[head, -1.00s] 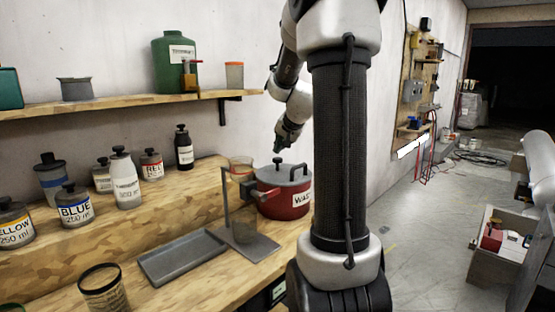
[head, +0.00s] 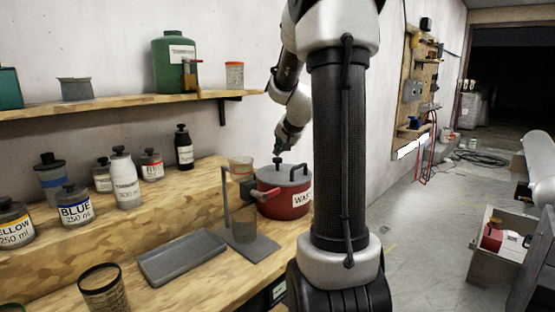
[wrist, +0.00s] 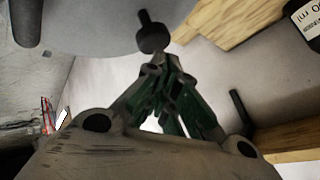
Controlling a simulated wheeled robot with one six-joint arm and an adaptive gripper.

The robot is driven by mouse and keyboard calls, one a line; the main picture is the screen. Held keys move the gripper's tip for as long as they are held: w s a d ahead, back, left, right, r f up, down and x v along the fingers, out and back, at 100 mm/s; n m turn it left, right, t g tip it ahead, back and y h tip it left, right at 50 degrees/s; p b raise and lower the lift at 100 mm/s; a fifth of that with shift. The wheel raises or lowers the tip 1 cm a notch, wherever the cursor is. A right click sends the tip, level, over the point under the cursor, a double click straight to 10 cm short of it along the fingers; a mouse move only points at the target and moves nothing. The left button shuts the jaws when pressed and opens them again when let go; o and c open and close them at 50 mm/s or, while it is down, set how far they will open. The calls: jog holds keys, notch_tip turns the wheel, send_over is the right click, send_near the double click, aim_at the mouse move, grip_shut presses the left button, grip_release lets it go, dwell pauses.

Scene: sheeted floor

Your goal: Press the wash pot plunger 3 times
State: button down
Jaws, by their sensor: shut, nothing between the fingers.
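The red wash pot (head: 284,204) stands on the bench with a grey lid and a white label, partly hidden behind my arm. Its plunger (head: 278,161) is a small black knob on a stem, upright on the lid. In the wrist view the round dark plunger knob (wrist: 153,38) shows against the grey lid (wrist: 95,22), just beyond my fingertips. My gripper (head: 280,151) is shut and empty, its fingers pointing down close above the plunger. In the wrist view my gripper (wrist: 168,60) has its fingers together. I cannot tell whether they touch the knob.
A metal stand (head: 262,248) with a clear cup is left of the pot, and a grey tray (head: 182,255) lies farther left. Several labelled bottles, including a blue one (head: 74,208), stand on the raised step. A shelf (head: 120,103) runs along the wall above.

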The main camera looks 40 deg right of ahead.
jog(key=shift+f, duration=1.2)
dwell(0.8)
jog(key=shift+r, duration=1.65)
jog(key=shift+r, duration=2.5)
notch_tip(320, 180, up, 4)
jog(key=shift+f, duration=0.1)
